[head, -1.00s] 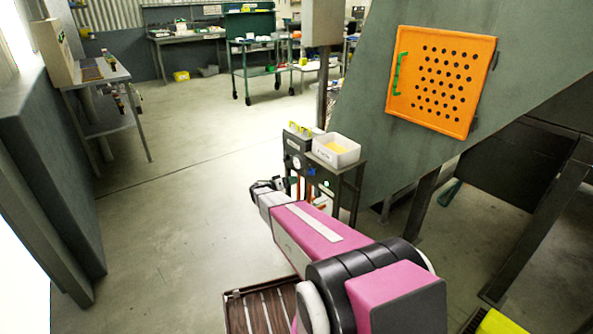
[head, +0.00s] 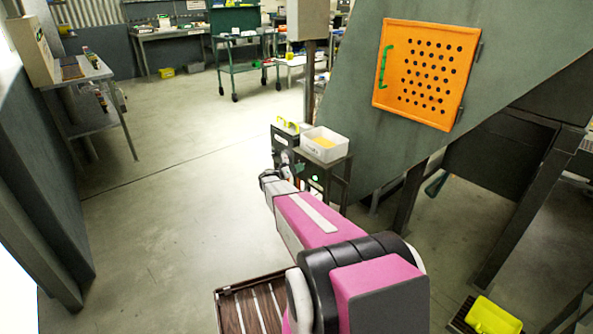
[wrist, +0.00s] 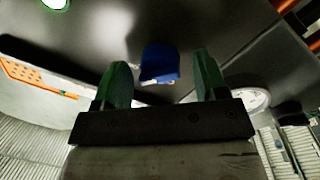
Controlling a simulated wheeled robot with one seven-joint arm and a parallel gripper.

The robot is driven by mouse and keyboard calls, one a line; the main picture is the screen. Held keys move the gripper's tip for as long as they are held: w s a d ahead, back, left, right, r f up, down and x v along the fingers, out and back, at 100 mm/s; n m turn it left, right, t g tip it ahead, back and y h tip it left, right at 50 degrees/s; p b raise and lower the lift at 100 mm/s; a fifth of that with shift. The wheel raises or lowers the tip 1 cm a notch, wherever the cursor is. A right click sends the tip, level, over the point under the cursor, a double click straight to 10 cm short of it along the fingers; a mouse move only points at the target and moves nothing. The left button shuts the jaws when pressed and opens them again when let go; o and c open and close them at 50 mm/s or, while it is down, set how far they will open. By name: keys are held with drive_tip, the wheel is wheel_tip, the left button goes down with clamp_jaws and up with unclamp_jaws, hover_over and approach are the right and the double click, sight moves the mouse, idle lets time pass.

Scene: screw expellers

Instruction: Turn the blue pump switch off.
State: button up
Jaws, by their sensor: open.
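The blue pump switch (wrist: 160,62) is a rounded blue knob on a dark panel (wrist: 210,30) in the wrist view. It shows between the two green fingers of my gripper (wrist: 161,59). The fingers are open, one on each side of the knob, with visible gaps. I cannot tell whether the fingertips reach around it or stop short of it. In the head view my gripper (head: 287,160) is at the front of the dark control stand (head: 286,135), and the knob is hidden there.
A white bin (head: 325,145) with yellow contents sits on the stand. A green light (head: 315,179) shows below it. A round white gauge (wrist: 254,100) is on the right in the wrist view. An orange perforated hatch (head: 427,75) is on the large grey machine. The floor at left is clear.

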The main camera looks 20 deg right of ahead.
drive_tip(key=c, duration=0.9)
drive_tip(key=shift+n, duration=0.3)
drive_tip(key=shift+s+d+f+n+t+h, duration=0.15)
drive_tip(key=shift+n+t, duration=0.25)
drive_tip(key=shift+n, duration=3.65)
drive_tip(key=shift+w+a+r+n+t+h, duration=0.15)
drive_tip(key=shift+n+t, duration=0.25)
drive_tip(key=shift+n, duration=3.65)
drive_tip(key=shift+s+d+f, duration=0.1)
drive_tip(key=shift+s, duration=0.05)
